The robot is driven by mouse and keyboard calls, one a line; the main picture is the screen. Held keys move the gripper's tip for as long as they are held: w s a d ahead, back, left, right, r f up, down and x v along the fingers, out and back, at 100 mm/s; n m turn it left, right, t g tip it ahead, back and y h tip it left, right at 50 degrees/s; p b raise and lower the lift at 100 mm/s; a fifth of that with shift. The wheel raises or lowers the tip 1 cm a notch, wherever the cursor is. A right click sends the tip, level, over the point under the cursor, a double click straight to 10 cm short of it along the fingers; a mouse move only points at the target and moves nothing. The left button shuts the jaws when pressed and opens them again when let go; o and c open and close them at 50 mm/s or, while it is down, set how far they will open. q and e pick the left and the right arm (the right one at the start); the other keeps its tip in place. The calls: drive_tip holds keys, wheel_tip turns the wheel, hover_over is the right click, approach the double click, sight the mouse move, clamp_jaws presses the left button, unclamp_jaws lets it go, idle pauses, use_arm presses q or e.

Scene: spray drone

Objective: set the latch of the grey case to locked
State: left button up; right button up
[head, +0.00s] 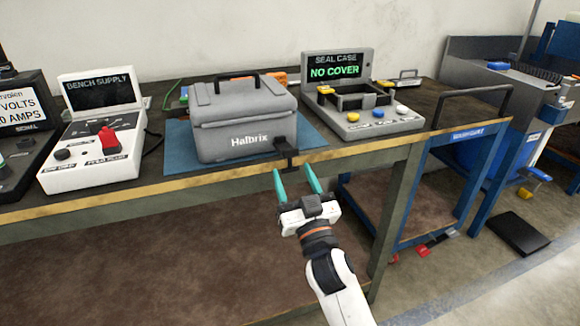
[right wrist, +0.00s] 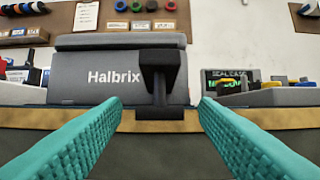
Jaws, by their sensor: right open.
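The grey case (head: 243,122), marked Halbrix, stands shut on a blue mat (head: 180,160) on the bench. Its black latch (head: 285,146) sticks out at the right of the front face, over the bench edge. In the right wrist view the latch (right wrist: 158,85) shows as a dark T-like or block shape in front of the case (right wrist: 90,77). My right gripper (head: 296,176) is open, its teal fingers pointing at the latch from just in front and below. The fingers lie either side of the latch in the wrist view, apart from it. My left gripper is out of view.
A white bench supply (head: 95,145) stands left of the case. A grey seal case unit (head: 365,120) reading NO COVER stands to its right. The bench's front edge (head: 150,187) runs below the case. A blue cart (head: 450,190) stands at right.

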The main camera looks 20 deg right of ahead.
drive_tip(key=shift+x, duration=1.4)
drive_tip(key=shift+c, duration=0.5)
clamp_jaws()
